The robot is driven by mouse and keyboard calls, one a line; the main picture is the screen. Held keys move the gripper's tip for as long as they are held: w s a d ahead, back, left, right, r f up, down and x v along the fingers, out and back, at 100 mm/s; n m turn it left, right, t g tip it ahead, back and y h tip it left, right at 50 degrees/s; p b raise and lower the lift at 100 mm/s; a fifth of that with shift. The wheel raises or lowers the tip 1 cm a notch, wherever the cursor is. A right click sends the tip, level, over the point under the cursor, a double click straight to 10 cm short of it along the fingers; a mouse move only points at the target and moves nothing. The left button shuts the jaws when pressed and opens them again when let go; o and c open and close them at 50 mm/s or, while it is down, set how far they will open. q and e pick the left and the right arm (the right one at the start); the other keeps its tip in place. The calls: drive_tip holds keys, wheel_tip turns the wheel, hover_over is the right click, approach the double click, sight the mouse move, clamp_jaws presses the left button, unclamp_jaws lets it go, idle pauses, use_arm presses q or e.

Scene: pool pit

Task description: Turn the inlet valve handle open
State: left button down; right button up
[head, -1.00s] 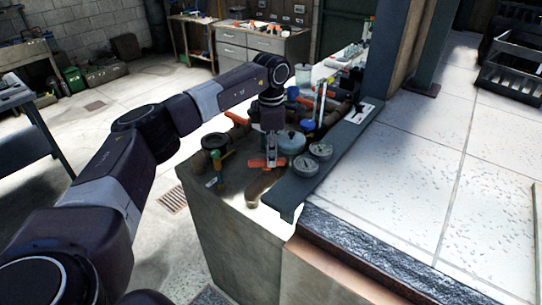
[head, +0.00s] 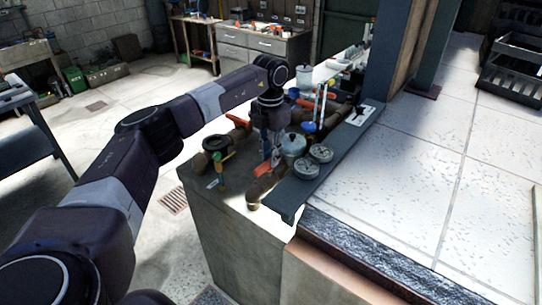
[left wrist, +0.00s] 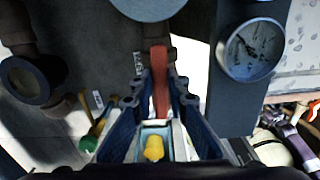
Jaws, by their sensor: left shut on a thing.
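An orange-red valve handle (head: 263,169) is on a brown pipe (head: 254,196) at the near end of the bench-like block. My left gripper (head: 269,156) points down over it and is shut on it. In the left wrist view the red handle (left wrist: 160,84) runs between the two fingers of my left gripper (left wrist: 157,98). The fingers hide part of the handle and its valve body. A second orange handle (head: 240,118) is farther back. My right gripper is not in view.
A grey-blue canister (head: 292,146) and round gauges (head: 320,153) stand close at the right of the gripper. A green-and-yellow tool (head: 222,170) and a black ring-shaped fitting (head: 215,143) are at the left. A dark metal beam (head: 300,190) borders the block.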

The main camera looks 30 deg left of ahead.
use_arm(q)
drive_tip(key=shift+a+n, duration=0.1)
drive_tip(key=shift+n, duration=0.3)
drive_tip(key=c, duration=1.9)
unclamp_jaws()
drive_tip(key=shift+r, duration=0.2)
wheel_tip(320, 180, up, 12)
drive_tip(key=shift+f, duration=0.15)
drive_tip(key=shift+s+f, duration=0.1)
drive_tip(key=shift+f, duration=0.05)
